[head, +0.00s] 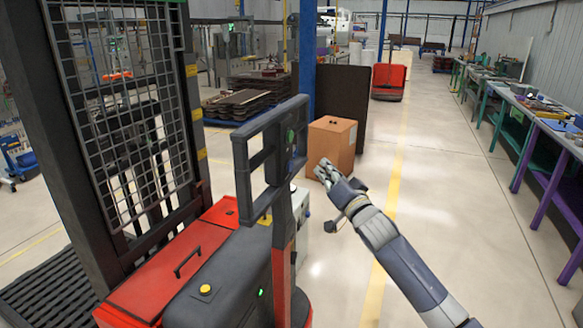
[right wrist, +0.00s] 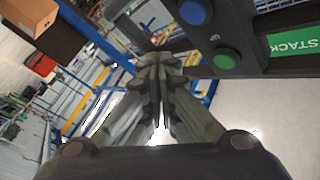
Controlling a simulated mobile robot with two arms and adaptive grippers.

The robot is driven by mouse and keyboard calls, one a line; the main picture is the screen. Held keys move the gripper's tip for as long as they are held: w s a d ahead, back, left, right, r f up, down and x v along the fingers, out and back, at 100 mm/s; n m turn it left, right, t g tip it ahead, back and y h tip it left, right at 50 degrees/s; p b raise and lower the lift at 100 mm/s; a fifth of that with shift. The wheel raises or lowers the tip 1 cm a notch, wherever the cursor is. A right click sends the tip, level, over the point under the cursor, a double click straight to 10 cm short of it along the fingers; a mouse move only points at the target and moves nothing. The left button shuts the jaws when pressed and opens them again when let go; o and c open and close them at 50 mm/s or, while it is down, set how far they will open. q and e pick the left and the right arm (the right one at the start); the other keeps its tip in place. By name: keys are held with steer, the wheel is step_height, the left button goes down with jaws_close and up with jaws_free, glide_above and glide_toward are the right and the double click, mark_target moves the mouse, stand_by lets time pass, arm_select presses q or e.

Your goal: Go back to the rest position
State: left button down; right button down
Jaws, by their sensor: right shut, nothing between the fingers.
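My right gripper (head: 328,174) reaches in from the lower right of the head view. Its fingers are shut and empty, in front of the lower part of a brown cardboard box (head: 333,145); I cannot tell the gap between them. In the right wrist view the closed fingertips (right wrist: 158,62) meet at the centre, near a dark panel with a green button (right wrist: 225,58) and a blue button (right wrist: 193,12). My left gripper is not in view.
A red and black stacker (head: 240,270) with a mesh guard and a dark upright frame (head: 240,160) stands close on the left. Workbenches (head: 545,125) line the right wall. Another red machine (head: 388,80) stands farther back. The floor aisle (head: 450,200) is clear.

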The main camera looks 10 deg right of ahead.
steer(key=s+d+f+n+g+h+b, duration=0.15)
steer(key=s+f, duration=0.25)
steer(key=f, duration=1)
steer(key=s+d+f+g+h, duration=0.1)
steer(key=s+f+g, duration=0.2)
steer(key=f, duration=1.1)
steer(key=s+d+f+n+g+h, duration=0.15)
steer(key=s+f, duration=0.25)
steer(key=f, duration=1.1)
steer(key=s+a+f+n+g+b, duration=0.2)
steer(key=s+f+g, duration=0.5)
steer(key=s+f, duration=2)
steer(key=s+a+f+n+g, duration=0.1)
steer(key=s+f, duration=0.2)
steer(key=s, duration=0.7)
steer(key=s+f+g, duration=0.2)
steer(key=s+f, duration=0.1)
steer(key=s, duration=0.7)
steer(key=s+a+f+n+g, duration=0.1)
steer(key=s+f+g, duration=0.1)
steer(key=s, duration=0.8)
steer(key=shift+s+a+f+n+b, duration=0.3)
steer(key=shift+a+f+b, duration=0.05)
steer(key=shift+f, duration=0.5)
